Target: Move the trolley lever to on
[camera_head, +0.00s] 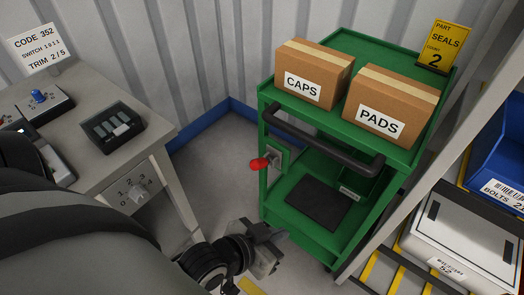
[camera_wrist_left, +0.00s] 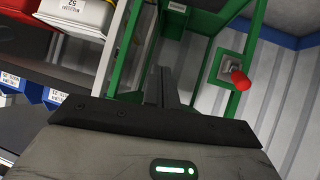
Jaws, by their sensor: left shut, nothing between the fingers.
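The green trolley (camera_head: 300,222) stands in the middle of the head view. Its lever has a red knob (camera_head: 259,164) and a pale mounting plate (camera_head: 279,157) on the trolley's left front post. The knob points out toward the left; no on or off marking is readable. In the left wrist view the red knob (camera_wrist_left: 240,81) is to the right of the fingers. My left gripper (camera_head: 274,238) is shut and empty, in front of the trolley and below the knob, apart from it. Its closed fingers also show in the left wrist view (camera_wrist_left: 164,86). My right gripper is not in view.
CAPS (camera_head: 311,74) and PADS (camera_head: 391,103) boxes sit on the trolley top, behind a dark handle bar (camera_head: 322,139). A grey desk (camera_head: 95,160) with controls stands left. A rack with a white case (camera_head: 465,235) and blue bin (camera_head: 505,150) stands right.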

